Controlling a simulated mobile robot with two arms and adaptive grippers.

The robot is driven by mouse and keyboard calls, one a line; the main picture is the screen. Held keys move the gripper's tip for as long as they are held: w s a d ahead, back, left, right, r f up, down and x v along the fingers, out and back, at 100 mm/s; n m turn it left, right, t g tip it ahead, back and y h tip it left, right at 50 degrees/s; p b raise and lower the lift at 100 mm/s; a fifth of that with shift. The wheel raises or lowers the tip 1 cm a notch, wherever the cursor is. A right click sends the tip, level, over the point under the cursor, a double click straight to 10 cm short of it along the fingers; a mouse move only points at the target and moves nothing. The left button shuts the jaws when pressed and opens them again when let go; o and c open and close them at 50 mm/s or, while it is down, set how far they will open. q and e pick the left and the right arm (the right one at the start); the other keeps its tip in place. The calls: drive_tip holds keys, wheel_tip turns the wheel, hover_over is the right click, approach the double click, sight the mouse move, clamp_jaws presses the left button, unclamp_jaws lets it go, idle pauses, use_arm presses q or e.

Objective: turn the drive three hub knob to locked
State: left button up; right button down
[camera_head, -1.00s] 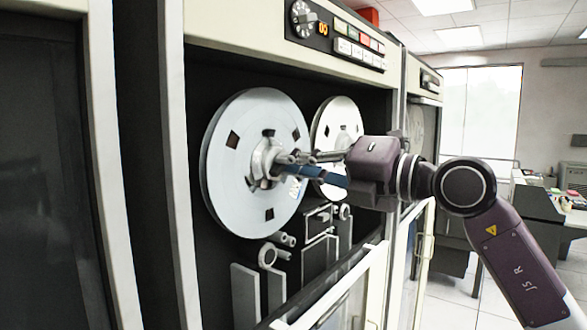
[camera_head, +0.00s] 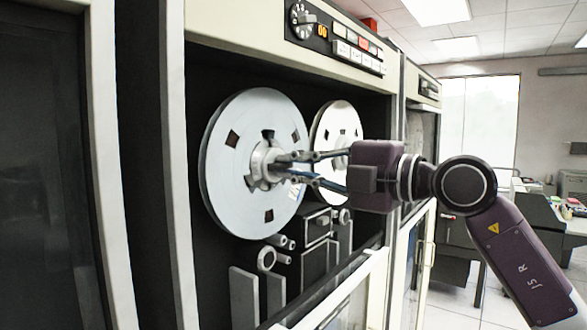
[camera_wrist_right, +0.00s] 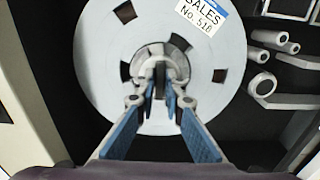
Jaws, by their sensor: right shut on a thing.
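The hub knob (camera_head: 265,164) is a grey metal piece at the centre of the left silver tape reel (camera_head: 231,181). In the right wrist view the knob (camera_wrist_right: 160,66) has a raised bar standing upright in the picture. My right gripper (camera_head: 279,168) reaches in from the right and is shut on the knob's bar, one finger on each side. In the right wrist view its blue-padded fingertips (camera_wrist_right: 171,97) partly hide the lower bar. The marking for locked cannot be made out. My left gripper is not in view.
A second reel (camera_head: 338,125) sits behind to the right. Guide rollers (camera_head: 267,259) lie below the reels. A control panel (camera_head: 345,42) with a dial and buttons is above. The open cabinet's pale door frame (camera_head: 360,285) stands near below my right arm.

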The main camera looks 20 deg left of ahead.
drive_tip(key=shift+d, duration=0.1)
drive_tip(key=c, duration=2)
unclamp_jaws()
drive_tip(key=shift+w, duration=0.1)
drive_tip(key=v, duration=1.2)
